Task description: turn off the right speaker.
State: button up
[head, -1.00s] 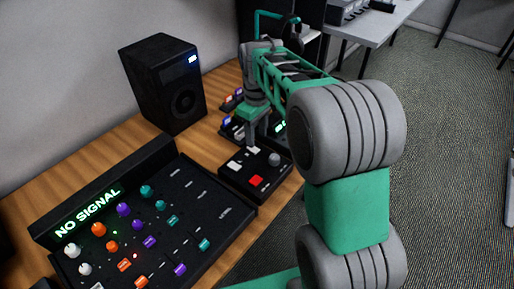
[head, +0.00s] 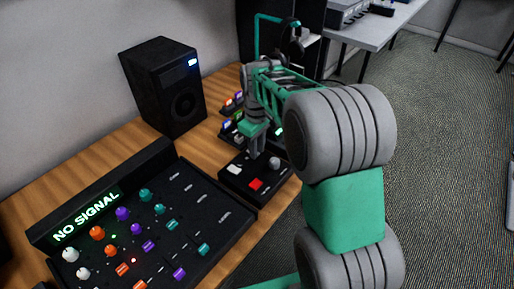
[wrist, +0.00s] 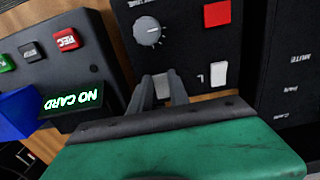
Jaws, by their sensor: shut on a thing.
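A black control box (head: 235,183) with a red button (head: 256,184), a grey knob (head: 274,162) and white switches lies on the wooden desk. One white switch (head: 233,170) stands clear; in the wrist view it is beside a letter L (wrist: 218,75). My gripper (head: 256,152) points down at the box's far edge. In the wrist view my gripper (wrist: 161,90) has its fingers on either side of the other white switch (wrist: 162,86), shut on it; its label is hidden. A black speaker (head: 163,85) stands behind on the desk, its small indicator (head: 192,62) lit.
A large mixer (head: 150,235) with a "NO SIGNAL" display lies at front left. Beside the control box, the wrist view shows a device with a "NO CARD" display (wrist: 73,101) and a red REC key (wrist: 67,39). Bare desk (head: 205,150) lies between speaker and control box.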

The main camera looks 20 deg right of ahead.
grip_shut()
jog(key=shift+r, duration=0.1)
jog(key=shift+w+r+p, duration=0.1)
jog(key=shift+r+p, duration=0.15)
jog(key=shift+p, duration=0.6)
jog(key=p, duration=0.2)
jog(key=g+h+p, duration=0.1)
jog(key=shift+w+a+r+p, duration=0.1)
jog(key=shift+a+r+p, duration=0.05)
jog(key=shift+r+p, duration=0.2)
jog(key=shift+w+g+p, duration=0.1)
jog(key=shift+g+p, duration=0.3)
jog(key=shift+p, duration=0.5)
jog(key=shift+a+f+h+p, duration=0.1)
jog(key=shift+f+h+p, duration=0.2)
jog(key=shift+p, duration=0.65)
jog(key=shift+f+g, duration=0.25)
jog(key=shift+g, duration=0.05)
